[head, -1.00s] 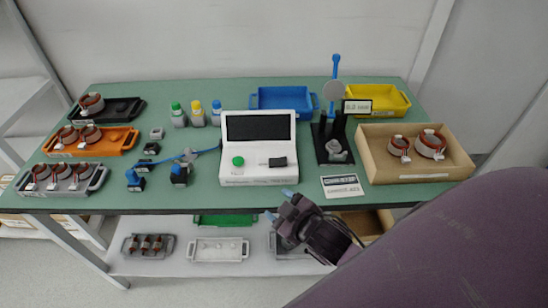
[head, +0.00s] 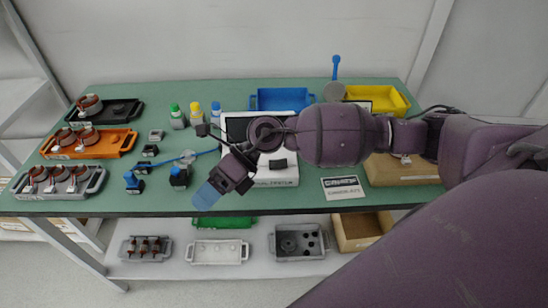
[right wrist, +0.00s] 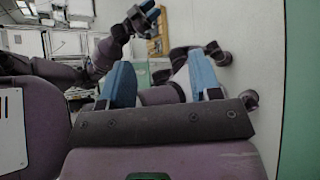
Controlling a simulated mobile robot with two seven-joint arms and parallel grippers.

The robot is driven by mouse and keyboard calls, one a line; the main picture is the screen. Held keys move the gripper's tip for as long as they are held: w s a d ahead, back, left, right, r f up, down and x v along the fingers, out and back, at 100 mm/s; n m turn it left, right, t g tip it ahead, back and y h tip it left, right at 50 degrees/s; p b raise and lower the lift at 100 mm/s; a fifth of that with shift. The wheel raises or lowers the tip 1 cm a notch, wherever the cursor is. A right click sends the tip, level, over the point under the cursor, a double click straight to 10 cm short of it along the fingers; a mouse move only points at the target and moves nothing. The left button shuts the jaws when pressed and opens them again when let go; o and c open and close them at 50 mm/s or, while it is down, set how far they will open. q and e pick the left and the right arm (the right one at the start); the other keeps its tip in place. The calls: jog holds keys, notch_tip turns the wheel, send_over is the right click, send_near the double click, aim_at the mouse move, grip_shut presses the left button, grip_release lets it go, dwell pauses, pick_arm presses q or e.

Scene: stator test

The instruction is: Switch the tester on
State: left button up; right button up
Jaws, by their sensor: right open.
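The tester (head: 289,176) is a white box with a dark screen (head: 238,130), at the middle of the green table's front. My right arm lies across it and hides much of its top and screen. A black part (head: 278,164) still shows on its panel; the green button is hidden behind my gripper. My right gripper (head: 206,194) is in front of and left of the tester, blue fingertips pointing down-left near the table's front edge. In the right wrist view its two blue fingers (right wrist: 162,82) stand apart and empty. Another gripper (right wrist: 150,12), seemingly my left, shows small at the top there.
Blue-ended connectors (head: 179,177) and a blue-handled tool lie left of the tester. Bottles (head: 177,117) stand behind them. Stator trays (head: 118,141) line the left edge. A blue tray (head: 256,100) and yellow tray (head: 407,97) are behind. A sign (head: 343,189) lies right of the tester.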

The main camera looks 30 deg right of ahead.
jog(key=w+d+n+h, duration=0.35)
jog(key=d+h, duration=0.35)
jog(key=d, duration=0.4)
notch_tip(320, 180, up, 2)
jog(key=t+h, duration=0.1)
jog(key=h, duration=0.4)
send_over(275, 163)
notch_tip(275, 163, down, 10)
jog(key=shift+a+f+b, duration=0.1)
jog(key=shift+f+b, duration=0.05)
jog(key=shift+b, duration=0.35)
jog(key=shift+c, duration=0.3)
jog(key=c, duration=0.9)
jog(key=shift+o, duration=0.2)
jog(key=shift+s+d+t+y, duration=0.1)
jog(key=shift+d+t+y, duration=0.2)
jog(key=shift+t+y, duration=0.65)
jog(key=o, duration=0.9)
jog(key=shift+r, duration=0.25)
